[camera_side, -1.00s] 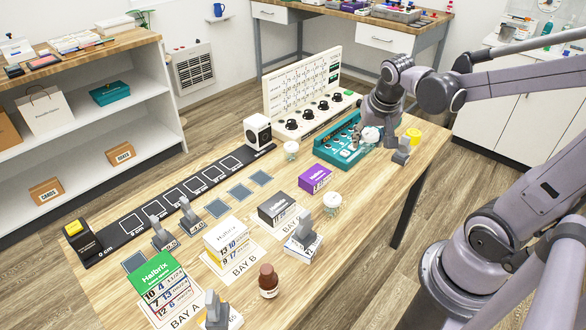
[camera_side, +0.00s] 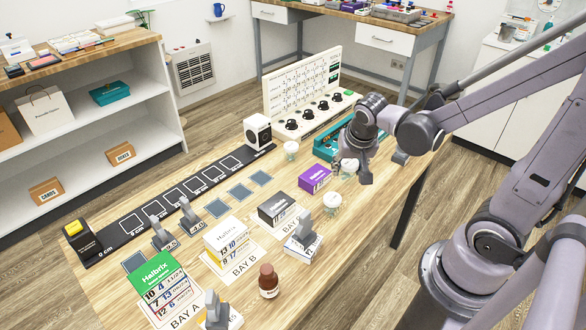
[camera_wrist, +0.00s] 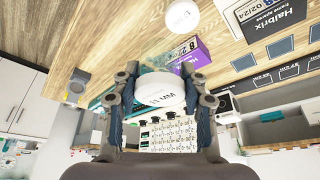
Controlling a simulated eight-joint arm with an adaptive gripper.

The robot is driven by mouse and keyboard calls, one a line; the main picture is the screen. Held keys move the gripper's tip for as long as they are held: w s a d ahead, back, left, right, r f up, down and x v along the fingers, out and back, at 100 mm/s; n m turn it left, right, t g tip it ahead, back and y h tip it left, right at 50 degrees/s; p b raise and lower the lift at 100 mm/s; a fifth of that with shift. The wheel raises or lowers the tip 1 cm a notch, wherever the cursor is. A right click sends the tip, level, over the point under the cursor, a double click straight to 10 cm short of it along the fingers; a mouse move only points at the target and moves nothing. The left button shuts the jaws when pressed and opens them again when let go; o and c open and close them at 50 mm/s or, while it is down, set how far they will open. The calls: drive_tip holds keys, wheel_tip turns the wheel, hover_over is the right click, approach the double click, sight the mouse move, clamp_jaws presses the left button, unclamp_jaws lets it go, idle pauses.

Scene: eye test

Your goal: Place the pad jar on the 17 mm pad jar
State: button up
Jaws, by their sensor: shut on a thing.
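My gripper (camera_side: 351,170) is shut on a clear jar with a white lid (camera_side: 348,165), held above the right part of the table. In the wrist view the held jar's lid (camera_wrist: 160,90) lies between the fingers of my gripper (camera_wrist: 160,77); its printed text is upside down and hard to read. A second white-lidded jar (camera_side: 332,201) stands on the table, left of and nearer the camera than the held one; its lid appears in the wrist view (camera_wrist: 182,16). A third white-lidded jar (camera_side: 291,148) stands farther back. I cannot read which is 17 mm.
A purple Halbrix box (camera_side: 315,179) stands close to the held jar. A dark Halbrix box (camera_side: 276,207) and a grey clip-like stand (camera_side: 304,232) are left of the second jar. A brown bottle (camera_side: 268,281) stands in front.

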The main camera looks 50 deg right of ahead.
drive_tip(key=shift+w+a+f, duration=0.9)
drive_tip(key=shift+w+a, duration=0.05)
drive_tip(key=shift+a, duration=0.2)
drive_tip(key=shift+f, duration=2.05)
drive_tip(key=shift+f, duration=0.15)
drive_tip(key=o, duration=1.1)
drive_tip(key=shift+o, duration=0.2)
drive_tip(key=s+a+r+n+t+y, duration=0.1)
drive_tip(key=s+a+r+n+t, duration=0.1)
drive_tip(key=r, duration=0.5)
drive_tip(key=s+a+r+n+t+y, duration=0.2)
drive_tip(key=a+r+n, duration=0.2)
drive_tip(key=r+n, duration=0.3)
drive_tip(key=shift+s+a+r, duration=0.25)
drive_tip(key=shift+s+r, duration=0.05)
drive_tip(key=shift+r, duration=0.25)
